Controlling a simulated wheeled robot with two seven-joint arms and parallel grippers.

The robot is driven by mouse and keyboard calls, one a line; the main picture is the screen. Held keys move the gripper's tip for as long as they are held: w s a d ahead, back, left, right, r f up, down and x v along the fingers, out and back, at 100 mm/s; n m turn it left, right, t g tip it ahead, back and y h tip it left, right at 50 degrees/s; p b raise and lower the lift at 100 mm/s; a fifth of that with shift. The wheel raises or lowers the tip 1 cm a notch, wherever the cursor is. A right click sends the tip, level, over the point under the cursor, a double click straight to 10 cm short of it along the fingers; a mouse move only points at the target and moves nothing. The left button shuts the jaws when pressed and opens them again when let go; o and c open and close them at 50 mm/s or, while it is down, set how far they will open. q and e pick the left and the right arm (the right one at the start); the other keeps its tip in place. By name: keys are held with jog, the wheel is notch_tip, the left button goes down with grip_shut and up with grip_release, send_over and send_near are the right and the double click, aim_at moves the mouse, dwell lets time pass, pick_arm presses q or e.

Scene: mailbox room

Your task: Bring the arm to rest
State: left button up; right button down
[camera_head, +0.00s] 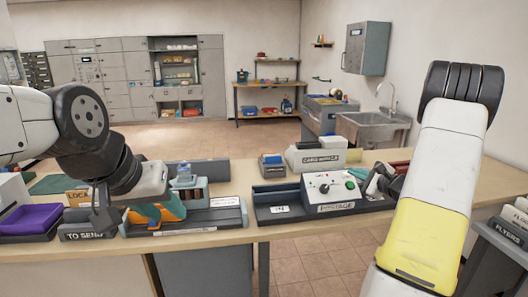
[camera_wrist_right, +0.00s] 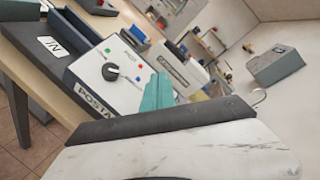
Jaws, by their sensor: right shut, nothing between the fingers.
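My right arm comes in at the right of the head view. Its gripper (camera_head: 370,182) is beside the right end of the postage machine (camera_head: 333,188), shut and empty. In the right wrist view a teal piece (camera_wrist_right: 157,93), seemingly at the fingertips, shows in front of the postage machine (camera_wrist_right: 108,72). The pale gripper body fills the bottom of that view. My left gripper (camera_head: 128,210) points down over the left part of the counter, close to an orange and teal object (camera_head: 160,211). Whether it holds that object I cannot tell.
The counter (camera_head: 232,238) bears a purple tray (camera_head: 30,219), a "TO SEND" holder (camera_head: 88,232) and a "CARDBOARD" box (camera_head: 318,157). A flyers rack (camera_head: 505,232) stands right of my right arm. A sink (camera_head: 372,128) and open floor lie beyond.

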jog(key=s+a+r+n+g+y, duration=0.2)
jog(key=s+a+r+n, duration=0.15)
jog(key=a, duration=0.45)
jog(key=s+a+r+n+g+y, duration=0.25)
jog(key=a+r+n, duration=0.2)
jog(key=a, duration=0.45)
jog(key=s+a+r+n+g, duration=0.4)
jog(key=s+a+n+g, duration=0.15)
jog(key=s+a, duration=0.6)
jog(key=s+d+n+t+h, duration=0.1)
jog(key=s+d+n+h, duration=0.2)
jog(key=s+n+h, duration=0.4)
jog(key=s+n, duration=0.2)
jog(key=s, duration=0.7)
jog(key=shift+d, duration=0.2)
